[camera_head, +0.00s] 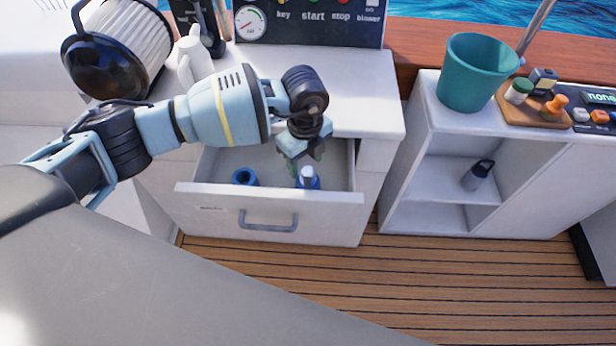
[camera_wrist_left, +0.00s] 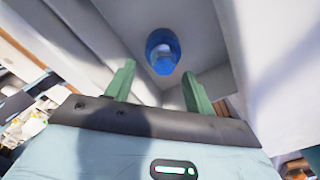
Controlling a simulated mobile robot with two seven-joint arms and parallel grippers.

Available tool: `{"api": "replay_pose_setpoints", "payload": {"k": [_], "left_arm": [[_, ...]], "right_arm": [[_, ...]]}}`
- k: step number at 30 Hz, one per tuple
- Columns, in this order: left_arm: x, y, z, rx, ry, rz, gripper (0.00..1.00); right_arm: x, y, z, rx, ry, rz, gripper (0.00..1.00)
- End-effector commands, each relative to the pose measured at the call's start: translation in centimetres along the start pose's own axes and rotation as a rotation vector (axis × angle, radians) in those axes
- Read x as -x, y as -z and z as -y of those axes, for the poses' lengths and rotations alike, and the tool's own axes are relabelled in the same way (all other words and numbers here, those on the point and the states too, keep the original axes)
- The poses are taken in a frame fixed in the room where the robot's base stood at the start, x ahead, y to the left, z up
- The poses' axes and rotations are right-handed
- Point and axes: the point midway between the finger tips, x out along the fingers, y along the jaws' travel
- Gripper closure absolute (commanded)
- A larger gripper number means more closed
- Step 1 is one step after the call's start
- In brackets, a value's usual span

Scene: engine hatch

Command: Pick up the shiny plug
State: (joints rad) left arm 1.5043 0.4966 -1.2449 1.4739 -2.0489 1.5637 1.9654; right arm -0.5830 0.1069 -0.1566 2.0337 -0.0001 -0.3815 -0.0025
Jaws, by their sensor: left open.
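The open drawer (camera_head: 270,200) holds a shiny plug (camera_head: 308,176) with a pale metallic top and blue lower part, at its right side. A blue ring-shaped piece (camera_head: 244,177) lies at the drawer's left side. My left gripper (camera_head: 300,168) reaches down into the drawer, just above and beside the shiny plug. In the left wrist view, its two green fingers (camera_wrist_left: 158,76) are apart with nothing between them. A blue piece with a pale middle (camera_wrist_left: 162,52) shows beyond the fingertips, apart from them. My right gripper is in neither view.
The cabinet top above the drawer carries a white jug (camera_head: 194,58) and a gauge panel (camera_head: 310,22). At right, a shelf unit (camera_head: 410,180) holds a dark bottle (camera_head: 478,174); a teal bucket (camera_head: 476,72) stands on top. The wooden deck (camera_head: 400,285) in front is clear.

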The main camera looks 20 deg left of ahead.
Motion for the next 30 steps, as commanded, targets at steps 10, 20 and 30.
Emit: {"api": "replay_pose_setpoints", "payload": {"k": [10, 20, 30], "left_arm": [[-4.4, 0.2, 0.5, -0.001, -0.002, -0.001, 0.46], [-4.7, 0.2, 0.5, -0.001, -0.001, 0.000, 0.50], [-4.7, 0.2, 0.5, -0.001, -0.001, 0.000, 0.95]], "right_arm": [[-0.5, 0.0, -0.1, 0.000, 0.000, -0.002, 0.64], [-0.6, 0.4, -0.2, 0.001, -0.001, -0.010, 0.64], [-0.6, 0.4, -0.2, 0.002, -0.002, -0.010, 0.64]]}}
